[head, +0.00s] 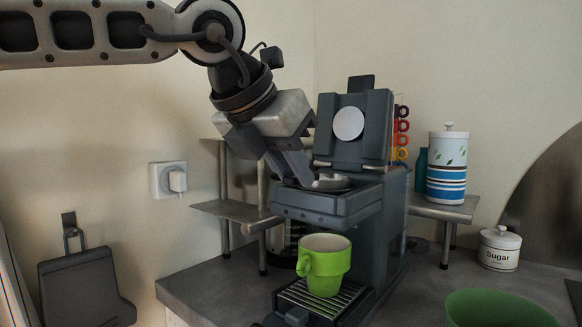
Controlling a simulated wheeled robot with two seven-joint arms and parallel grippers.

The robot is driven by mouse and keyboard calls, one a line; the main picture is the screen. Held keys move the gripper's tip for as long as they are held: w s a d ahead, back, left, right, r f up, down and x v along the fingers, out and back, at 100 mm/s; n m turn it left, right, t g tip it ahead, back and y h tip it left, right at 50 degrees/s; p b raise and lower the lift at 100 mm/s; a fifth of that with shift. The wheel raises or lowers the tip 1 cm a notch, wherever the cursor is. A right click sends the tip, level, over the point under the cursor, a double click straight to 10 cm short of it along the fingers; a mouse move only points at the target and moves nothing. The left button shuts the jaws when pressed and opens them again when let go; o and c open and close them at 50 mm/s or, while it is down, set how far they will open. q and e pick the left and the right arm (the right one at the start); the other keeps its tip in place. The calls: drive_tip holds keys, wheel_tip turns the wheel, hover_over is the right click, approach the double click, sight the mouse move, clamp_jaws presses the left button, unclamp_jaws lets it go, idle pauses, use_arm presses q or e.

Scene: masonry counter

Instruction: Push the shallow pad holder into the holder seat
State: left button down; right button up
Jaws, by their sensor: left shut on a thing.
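The grey coffee pad machine (372,225) stands on the counter with its lid (355,125) raised. The shallow pad holder (331,183) is a light metal dish at the holder seat (352,197), the open top of the machine's front part. My left gripper (306,183) reaches down from the upper left and is shut on the holder at its left side. The fingertips and the holder's handle are largely hidden, and I cannot tell whether the holder sits fully down in the seat. My right gripper is not in view.
A green cup (324,264) stands on the drip tray (300,299) below. A metal shelf (235,211) is behind at left. A striped canister (447,166), a sugar jar (499,249) and a green bowl (497,308) are at right. Several colored rings (402,132) hang behind the lid.

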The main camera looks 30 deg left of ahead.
use_arm(q)
drive_tip(key=shift+f+b, duration=0.5)
drive_tip(key=shift+f, duration=0.1)
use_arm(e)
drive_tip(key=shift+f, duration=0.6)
use_arm(q)
drive_tip(key=c, duration=1.2)
unclamp_jaws()
drive_tip(key=shift+c, duration=0.2)
drive_tip(key=shift+s+r, duration=0.15)
drive_tip(key=shift+r, duration=0.2)
drive_tip(key=d+p+v, duration=0.1)
drive_tip(key=p+v, duration=0.1)
drive_tip(key=v, duration=1.3)
drive_tip(key=shift+s+a, duration=0.2)
drive_tip(key=shift+a, duration=0.25)
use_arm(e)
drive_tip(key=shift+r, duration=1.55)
